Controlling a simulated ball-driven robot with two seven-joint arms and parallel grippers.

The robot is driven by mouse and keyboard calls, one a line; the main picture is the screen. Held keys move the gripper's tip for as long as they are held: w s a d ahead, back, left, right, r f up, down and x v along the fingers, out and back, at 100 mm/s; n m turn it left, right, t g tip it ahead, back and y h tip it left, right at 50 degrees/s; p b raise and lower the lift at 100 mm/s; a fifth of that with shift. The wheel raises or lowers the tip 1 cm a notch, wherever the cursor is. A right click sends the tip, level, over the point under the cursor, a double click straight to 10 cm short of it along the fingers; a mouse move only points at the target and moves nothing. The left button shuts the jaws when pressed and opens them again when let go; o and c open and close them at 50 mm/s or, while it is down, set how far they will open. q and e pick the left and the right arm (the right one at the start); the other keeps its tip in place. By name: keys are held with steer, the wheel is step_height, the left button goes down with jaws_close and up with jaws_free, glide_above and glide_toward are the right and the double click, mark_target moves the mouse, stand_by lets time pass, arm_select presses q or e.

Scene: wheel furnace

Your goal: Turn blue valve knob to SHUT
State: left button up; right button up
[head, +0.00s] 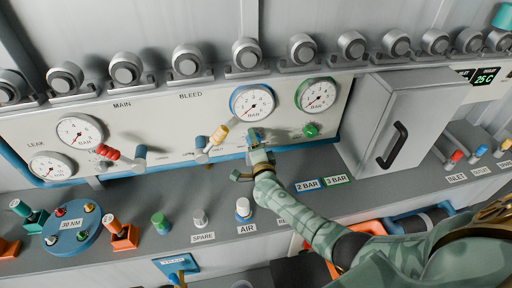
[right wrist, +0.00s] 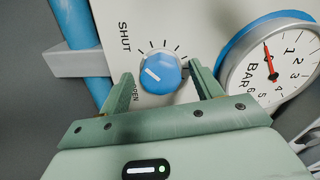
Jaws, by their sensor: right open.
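The blue valve knob (right wrist: 161,73) sits on the white panel in the right wrist view, with a white pointer line on its face. SHUT is printed above left of it and OPEN below left, partly hidden by a finger. The pointer lies toward the left; its exact setting is hard to tell. My right gripper (right wrist: 160,70) is open, with one finger on each side of the knob; whether they touch it is unclear. In the head view the right gripper (head: 258,148) is at the panel, largely covering the knob (head: 255,134). My left gripper is not in view.
A blue-rimmed gauge (head: 252,102) is above the knob. A grey cabinet (head: 398,125) juts out at right. Fittings stand on the grey shelf (head: 180,195) below.

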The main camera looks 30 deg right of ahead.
steer(key=p+v, duration=0.2)
steer(key=v, duration=1.4)
steer(key=shift+p, duration=0.35)
steer(key=shift+s+a, duration=0.1)
steer(key=shift+s, duration=0.05)
